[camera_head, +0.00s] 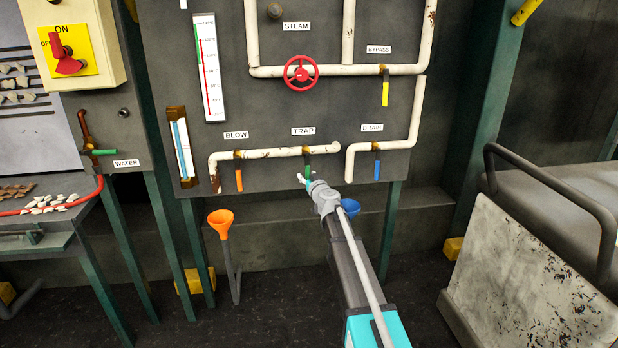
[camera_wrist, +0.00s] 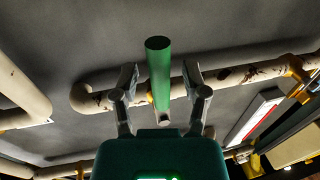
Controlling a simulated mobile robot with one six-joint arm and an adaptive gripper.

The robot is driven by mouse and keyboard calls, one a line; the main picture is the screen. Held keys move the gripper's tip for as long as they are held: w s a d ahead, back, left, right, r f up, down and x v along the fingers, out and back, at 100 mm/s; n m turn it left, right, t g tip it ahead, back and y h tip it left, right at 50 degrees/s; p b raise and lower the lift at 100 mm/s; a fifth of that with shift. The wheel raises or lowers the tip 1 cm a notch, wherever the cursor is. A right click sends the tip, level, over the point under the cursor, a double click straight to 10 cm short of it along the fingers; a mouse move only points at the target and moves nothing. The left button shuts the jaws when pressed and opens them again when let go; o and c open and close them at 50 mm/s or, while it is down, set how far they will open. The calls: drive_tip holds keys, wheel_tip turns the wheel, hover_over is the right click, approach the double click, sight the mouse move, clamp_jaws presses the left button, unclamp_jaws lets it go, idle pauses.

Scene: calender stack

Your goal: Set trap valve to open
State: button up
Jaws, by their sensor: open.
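The trap valve is a green lever (camera_head: 307,165) hanging straight down from its brass body on the white pipe (camera_head: 265,153), below the TRAP label (camera_head: 304,131). My gripper (camera_head: 308,181) is open at the lower part of this lever. In the wrist view, the green lever (camera_wrist: 158,65) stands between the two open fingers of my gripper (camera_wrist: 160,78), with a visible gap on each side. The lever's lower end in the head view is partly hidden by my gripper.
An orange lever (camera_head: 239,180) under BLOW hangs to the left, and a blue lever (camera_head: 377,169) under DRAIN to the right. A red handwheel (camera_head: 300,73) sits above. An orange funnel (camera_head: 221,221) and a blue funnel (camera_head: 349,208) stand below the panel.

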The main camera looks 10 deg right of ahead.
drive_tip(key=shift+c, duration=0.3)
clamp_jaws()
